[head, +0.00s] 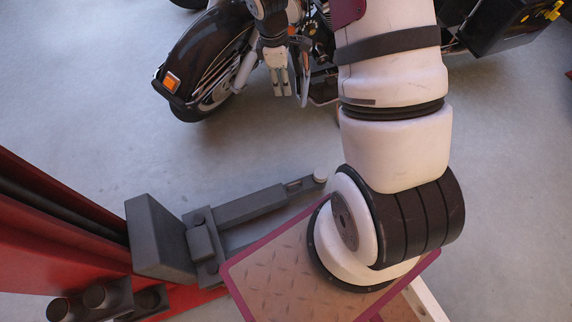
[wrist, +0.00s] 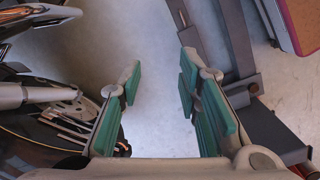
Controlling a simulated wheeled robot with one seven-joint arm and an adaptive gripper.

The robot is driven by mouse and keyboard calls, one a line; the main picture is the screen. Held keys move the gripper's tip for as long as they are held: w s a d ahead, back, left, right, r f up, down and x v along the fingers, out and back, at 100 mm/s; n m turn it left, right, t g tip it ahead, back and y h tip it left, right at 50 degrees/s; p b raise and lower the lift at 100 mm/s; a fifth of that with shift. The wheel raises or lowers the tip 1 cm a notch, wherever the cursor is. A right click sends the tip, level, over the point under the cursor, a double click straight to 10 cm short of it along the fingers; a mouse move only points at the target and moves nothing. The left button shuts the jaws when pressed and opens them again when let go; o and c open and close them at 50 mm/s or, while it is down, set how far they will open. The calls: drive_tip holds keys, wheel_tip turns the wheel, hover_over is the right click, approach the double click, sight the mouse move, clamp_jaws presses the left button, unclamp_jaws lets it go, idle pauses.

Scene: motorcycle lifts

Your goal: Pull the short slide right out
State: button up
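A dark grey lift arm (head: 240,209) reaches right from its bracket near a red post in the head view. My gripper (head: 291,92) is well above the slide in that picture, in front of a motorcycle, and apart from the slide. In the wrist view my gripper (wrist: 159,66) is open, with teal finger pads and only floor between them. Grey bars (wrist: 237,40) lie right of the fingers there; I cannot tell which is the slide.
A dark motorcycle (head: 205,55) stands behind my gripper. A red post (head: 60,235) is at the left. A maroon-edged tread plate (head: 290,262) lies beside the lift arm, partly under my arm in the picture. Open floor lies between motorcycle and lift arm.

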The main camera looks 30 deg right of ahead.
drive_tip(key=s+f+n+b, duration=0.1)
drive_tip(key=s+f+b, duration=0.1)
drive_tip(key=f, duration=1.4)
drive_tip(key=s+f+n+g+y+b, duration=0.1)
drive_tip(key=f+b, duration=0.4)
drive_tip(key=f, duration=1.2)
drive_tip(key=s+f+n+y+b, duration=0.1)
drive_tip(key=s+f+n+b, duration=0.2)
drive_tip(key=f, duration=1.3)
drive_tip(key=shift+s+a+f+g+b, duration=0.1)
drive_tip(key=shift+s+f+g+b, duration=0.1)
drive_tip(key=shift+s+b, duration=0.2)
drive_tip(key=shift+s+f+g+b, duration=0.2)
drive_tip(key=shift+s+b, duration=0.1)
drive_tip(key=shift+s, duration=0.1)
clamp_jaws()
